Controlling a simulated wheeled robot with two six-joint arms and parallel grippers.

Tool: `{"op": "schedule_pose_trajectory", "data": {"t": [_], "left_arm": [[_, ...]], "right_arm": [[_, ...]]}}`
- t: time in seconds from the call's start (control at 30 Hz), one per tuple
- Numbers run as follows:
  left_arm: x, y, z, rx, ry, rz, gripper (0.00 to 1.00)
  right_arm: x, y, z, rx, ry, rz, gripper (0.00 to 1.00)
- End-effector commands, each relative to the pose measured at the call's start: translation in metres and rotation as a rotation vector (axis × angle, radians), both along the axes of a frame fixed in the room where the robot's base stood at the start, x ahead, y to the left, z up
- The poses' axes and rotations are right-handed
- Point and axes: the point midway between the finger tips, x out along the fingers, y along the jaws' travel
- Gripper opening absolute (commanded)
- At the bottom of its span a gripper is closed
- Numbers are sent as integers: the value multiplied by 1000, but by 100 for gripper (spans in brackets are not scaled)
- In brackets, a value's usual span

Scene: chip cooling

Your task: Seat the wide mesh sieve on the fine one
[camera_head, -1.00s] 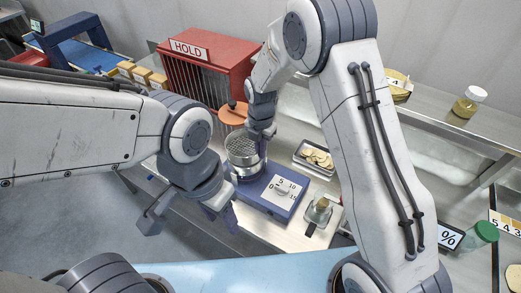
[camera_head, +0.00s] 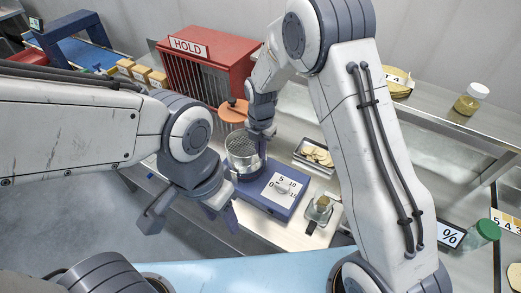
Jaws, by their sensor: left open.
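A round metal sieve stack (camera_head: 243,166) stands on a blue base with a dial (camera_head: 272,193). A coarse mesh shows in its open top. From this angle I cannot tell whether the wide mesh sieve is fully seated or where it meets the fine one. My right gripper (camera_head: 262,136) points down at the stack's right rim, and its fingertips are too small and partly hidden to show whether they grip it. My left gripper (camera_head: 190,217) is open and empty, in front and to the left of the stack, apart from it.
An orange-lidded clear container (camera_head: 234,112) stands just behind the stack. A red HOLD cage (camera_head: 205,65) is at the back. My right arm covers much of the right side.

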Motion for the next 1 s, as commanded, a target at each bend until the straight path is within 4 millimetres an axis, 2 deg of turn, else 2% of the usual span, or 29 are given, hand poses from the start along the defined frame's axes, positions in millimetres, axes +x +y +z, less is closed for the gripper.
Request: {"op": "schedule_pose_trajectory", "data": {"t": [0.4, 0.47, 0.5, 0.83, 1.0], "left_arm": [[0, 0, -4, 0, 0, 0, 50], [0, 0, -3, 0, 0, 0, 50], [0, 0, -3, 0, 0, 0, 50], [0, 0, -4, 0, 0, 3, 50], [0, 0, -12, 0, 0, 3, 50]], "right_arm": [[0, 0, -5, 1, -1, 0, 0], [0, 0, -5, 1, -1, 0, 22], [0, 0, -5, 1, -1, 0, 38], [0, 0, -5, 0, 0, 0, 38], [1, 0, 11, 1, -5, 0, 38]]}}
